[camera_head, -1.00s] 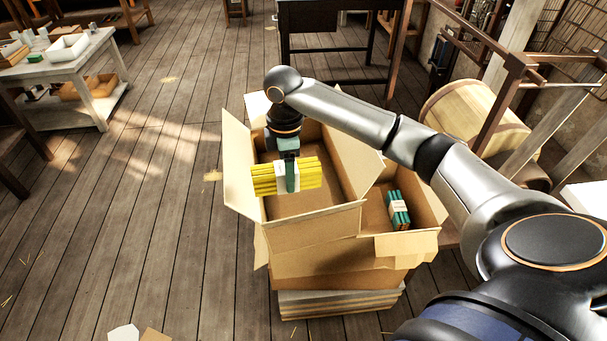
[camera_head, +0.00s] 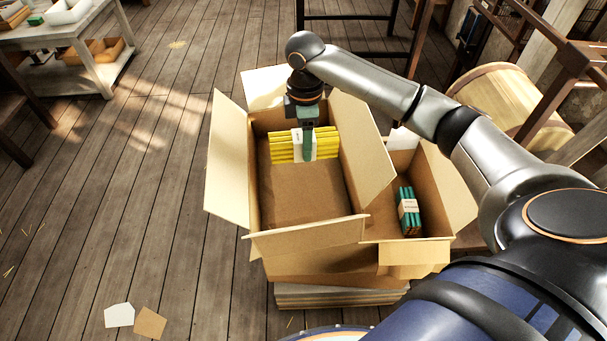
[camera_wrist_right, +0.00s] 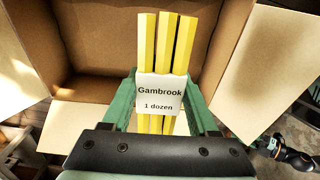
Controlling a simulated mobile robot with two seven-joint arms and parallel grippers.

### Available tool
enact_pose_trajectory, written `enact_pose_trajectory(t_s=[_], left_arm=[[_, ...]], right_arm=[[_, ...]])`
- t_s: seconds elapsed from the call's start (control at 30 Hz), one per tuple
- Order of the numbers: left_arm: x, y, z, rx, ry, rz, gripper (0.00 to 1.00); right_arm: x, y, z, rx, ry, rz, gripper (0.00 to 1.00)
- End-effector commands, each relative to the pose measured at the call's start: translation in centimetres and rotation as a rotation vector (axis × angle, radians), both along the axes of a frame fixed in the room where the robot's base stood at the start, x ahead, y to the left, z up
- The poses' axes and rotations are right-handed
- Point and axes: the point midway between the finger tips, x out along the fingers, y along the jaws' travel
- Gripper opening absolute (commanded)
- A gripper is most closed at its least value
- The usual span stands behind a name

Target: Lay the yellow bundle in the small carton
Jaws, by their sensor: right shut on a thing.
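The yellow bundle (camera_head: 287,146) is a row of yellow sticks with a white paper band. In the right wrist view the bundle (camera_wrist_right: 163,50) shows its band, printed "Gambrook 1 dozen". My right gripper (camera_head: 308,148) is shut on it around the band and holds it level at the far end of the larger open carton (camera_head: 305,235). Whether the bundle touches this carton's floor or wall I cannot tell. The smaller carton (camera_head: 435,190) stands open to the right, with a green bundle (camera_head: 408,210) inside. My left gripper is not in the head view.
The cartons' flaps stand outward, with one tall flap (camera_head: 362,150) between the two openings. A wooden barrel (camera_head: 510,105) lies behind on the right. A white table (camera_head: 60,35) stands far left. The larger carton's near floor is bare.

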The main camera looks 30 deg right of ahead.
Motion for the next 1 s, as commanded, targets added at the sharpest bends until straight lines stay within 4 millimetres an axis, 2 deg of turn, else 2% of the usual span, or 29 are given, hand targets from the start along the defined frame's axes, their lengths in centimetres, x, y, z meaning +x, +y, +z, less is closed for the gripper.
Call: enact_pose_trajectory(t_s=[0.03,0.2,0.3,0.5,0.67,0.9,1.0], left_arm=[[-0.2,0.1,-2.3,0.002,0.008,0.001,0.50],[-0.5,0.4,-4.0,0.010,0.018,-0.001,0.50],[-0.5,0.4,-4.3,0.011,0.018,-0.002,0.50],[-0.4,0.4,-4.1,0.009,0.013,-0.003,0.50],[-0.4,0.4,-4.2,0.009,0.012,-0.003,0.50],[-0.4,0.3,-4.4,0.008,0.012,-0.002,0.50],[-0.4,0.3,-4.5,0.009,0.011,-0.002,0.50]], right_arm=[[0.1,0.0,-1.8,0.002,-0.007,0.000,0.00],[0.2,0.0,-3.3,0.003,-0.008,0.000,0.00],[0.1,0.1,-4.1,0.002,-0.007,-0.001,0.00],[0.1,0.1,-7.3,0.002,-0.004,-0.001,0.00],[0.1,0.1,-8.8,0.002,-0.005,0.000,0.00],[0.0,0.1,-12.6,0.002,-0.005,0.000,0.00],[0.1,0.1,-13.4,0.002,-0.007,0.000,0.00]])
